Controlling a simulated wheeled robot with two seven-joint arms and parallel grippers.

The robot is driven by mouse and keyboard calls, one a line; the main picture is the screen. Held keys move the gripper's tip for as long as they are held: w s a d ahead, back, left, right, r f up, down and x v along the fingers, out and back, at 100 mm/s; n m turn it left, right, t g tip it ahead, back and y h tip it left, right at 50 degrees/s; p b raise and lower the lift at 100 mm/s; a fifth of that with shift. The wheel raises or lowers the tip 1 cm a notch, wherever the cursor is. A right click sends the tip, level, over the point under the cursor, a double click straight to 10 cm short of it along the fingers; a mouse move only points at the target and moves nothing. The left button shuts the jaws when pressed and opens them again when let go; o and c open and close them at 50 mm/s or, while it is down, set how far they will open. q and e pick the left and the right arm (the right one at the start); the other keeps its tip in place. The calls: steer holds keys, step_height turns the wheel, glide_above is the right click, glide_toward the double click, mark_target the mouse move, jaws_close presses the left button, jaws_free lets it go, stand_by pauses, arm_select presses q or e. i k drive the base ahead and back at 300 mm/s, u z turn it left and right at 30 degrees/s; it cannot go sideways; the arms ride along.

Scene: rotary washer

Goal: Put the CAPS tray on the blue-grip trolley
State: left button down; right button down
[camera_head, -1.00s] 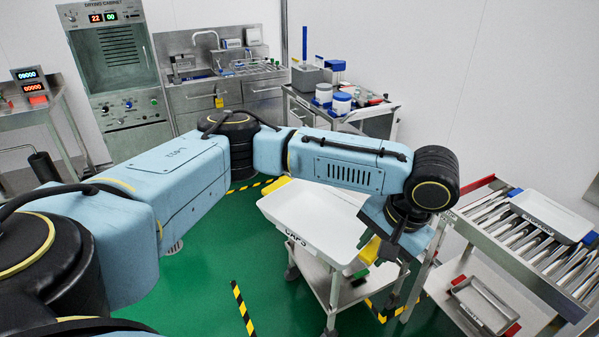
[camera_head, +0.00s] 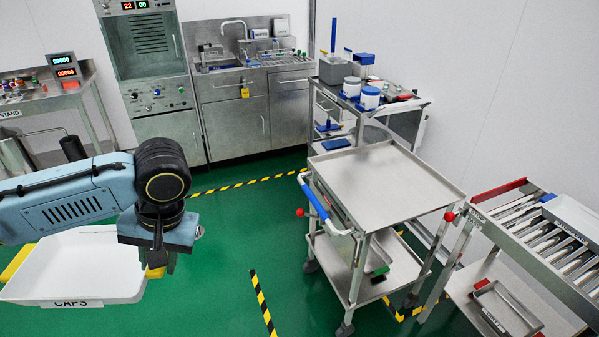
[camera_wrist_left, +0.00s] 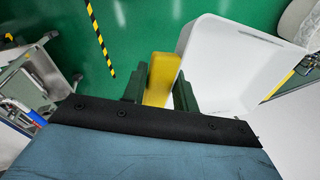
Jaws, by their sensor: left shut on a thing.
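The CAPS tray (camera_head: 85,262) is a white, shallow tray with a CAPS label on its near side and yellow handles. It hangs above the green floor at the left of the head view, and part of it shows in the left wrist view (camera_wrist_left: 225,65). My left gripper (camera_head: 158,265) is shut on its right-hand yellow handle (camera_wrist_left: 161,78). The blue-grip trolley (camera_head: 385,185) stands right of the tray, clear of it. Its blue grip (camera_head: 314,198) is on its left side, and its top is bare. My right gripper is not in view.
A roller conveyor (camera_head: 540,235) with a white tray (camera_head: 575,218) stands right of the trolley. A cart with jars (camera_head: 369,97) stands behind it. A sink bench (camera_head: 250,105) and drying cabinet (camera_head: 150,75) line the back. Green floor is open between tray and trolley.

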mark_target(369, 181)
steer(key=u, duration=0.3)
steer(key=i, duration=1.6)
steer(key=z, duration=2.6)
steer(key=i, duration=0.5)
